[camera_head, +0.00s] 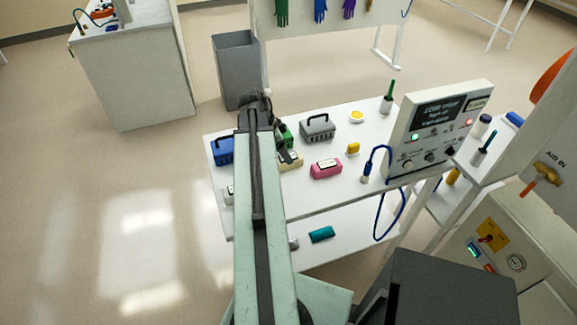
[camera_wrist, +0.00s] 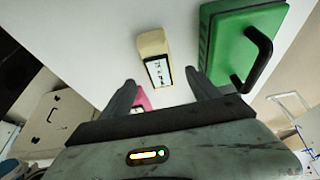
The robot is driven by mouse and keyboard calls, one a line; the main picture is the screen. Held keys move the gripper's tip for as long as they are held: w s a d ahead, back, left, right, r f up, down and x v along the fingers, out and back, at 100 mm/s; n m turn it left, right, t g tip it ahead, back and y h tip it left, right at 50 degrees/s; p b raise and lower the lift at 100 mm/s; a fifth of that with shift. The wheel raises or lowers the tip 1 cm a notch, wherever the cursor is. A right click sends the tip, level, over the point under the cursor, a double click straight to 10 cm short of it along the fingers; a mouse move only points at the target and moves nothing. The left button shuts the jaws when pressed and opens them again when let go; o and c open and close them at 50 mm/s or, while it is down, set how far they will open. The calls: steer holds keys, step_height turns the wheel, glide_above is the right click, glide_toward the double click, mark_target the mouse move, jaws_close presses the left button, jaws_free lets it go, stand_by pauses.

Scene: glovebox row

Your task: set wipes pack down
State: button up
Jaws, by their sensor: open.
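A cream pack with a white label (camera_wrist: 154,55) lies on the white table top, just beyond and between my fingertips in the wrist view. It also shows partly behind my arm in the head view (camera_head: 292,163). A pink pack with a white label (camera_head: 326,169) lies to its right; a bit of it shows behind my left finger in the wrist view (camera_wrist: 142,98). The labels are too small to read, so I cannot tell which is the wipes pack. My gripper (camera_wrist: 160,76) is open, with nothing visibly clamped between its fingers.
A green case with a black handle (camera_wrist: 228,45) stands close on the right in the wrist view. A teal pack (camera_head: 321,234) lies on the lower shelf.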

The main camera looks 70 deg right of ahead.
steer(key=b+x, duration=0.5)
steer(key=shift+f, duration=0.2)
steer(key=shift+r, duration=0.2)
jaws_close()
step_height(320, 180, up, 10)
steer(key=p, duration=1)
steer(key=shift+r+p, duration=0.15)
steer(key=shift+p, duration=0.15)
steer(key=shift+s, duration=0.15)
